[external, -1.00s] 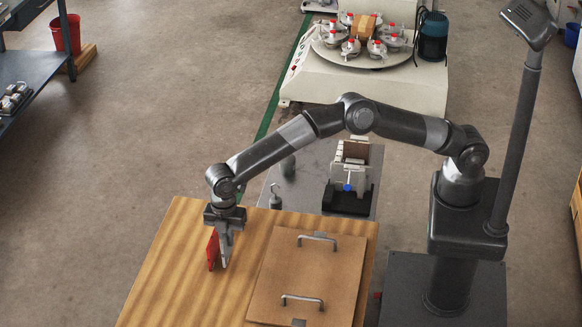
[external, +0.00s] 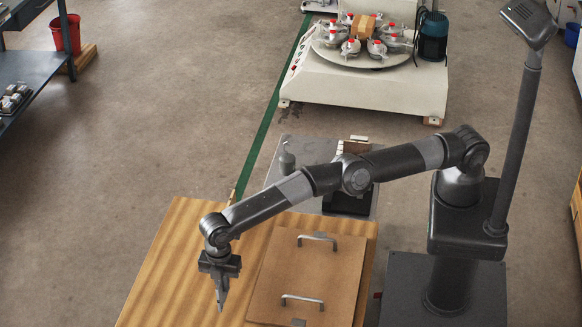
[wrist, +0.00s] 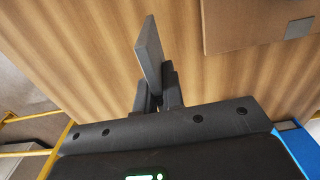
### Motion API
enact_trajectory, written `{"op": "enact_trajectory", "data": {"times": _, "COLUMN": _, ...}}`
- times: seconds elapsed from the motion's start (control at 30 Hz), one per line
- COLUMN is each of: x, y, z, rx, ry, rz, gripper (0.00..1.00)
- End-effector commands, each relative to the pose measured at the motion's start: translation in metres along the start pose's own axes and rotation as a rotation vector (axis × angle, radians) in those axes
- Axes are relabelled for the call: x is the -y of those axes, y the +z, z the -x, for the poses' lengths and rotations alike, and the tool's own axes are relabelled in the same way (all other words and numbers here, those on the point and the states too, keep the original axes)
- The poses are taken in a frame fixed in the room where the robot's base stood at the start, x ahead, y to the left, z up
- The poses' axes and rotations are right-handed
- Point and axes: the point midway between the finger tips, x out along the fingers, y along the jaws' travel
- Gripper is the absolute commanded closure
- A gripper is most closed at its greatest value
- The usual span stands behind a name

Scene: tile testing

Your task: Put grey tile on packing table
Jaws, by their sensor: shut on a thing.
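A grey tile (wrist: 149,52) stands on edge between the fingers of my gripper (wrist: 156,85) in the wrist view, seen nearly edge-on. My gripper (external: 220,298) points down over the left part of the wooden packing table (external: 180,245) in the external view. It is shut on the tile. In the external view the tile is hard to tell apart from the fingers. I cannot tell whether its lower edge touches the wood.
A brown board (external: 330,265) with two metal handles lies on the right of the table. It also shows in the wrist view (wrist: 240,22). Bare wood surrounds my gripper. A grey metal bench (external: 300,155) stands behind, with a polishing machine (external: 365,85) beyond.

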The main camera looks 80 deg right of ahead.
Motion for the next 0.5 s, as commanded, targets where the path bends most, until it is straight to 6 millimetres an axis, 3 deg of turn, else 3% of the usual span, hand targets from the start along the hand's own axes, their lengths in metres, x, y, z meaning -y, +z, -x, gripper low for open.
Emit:
{"op": "enact_trajectory", "data": {"times": 0.2, "x": 0.0, "y": 0.0, "z": -0.031, "rx": 0.0, "ry": -0.001, "rz": 0.0, "gripper": 1.0}}
{"op": "enact_trajectory", "data": {"times": 0.5, "x": 0.0, "y": 0.0, "z": -0.033, "rx": 0.0, "ry": 0.0, "rz": 0.0, "gripper": 1.0}}
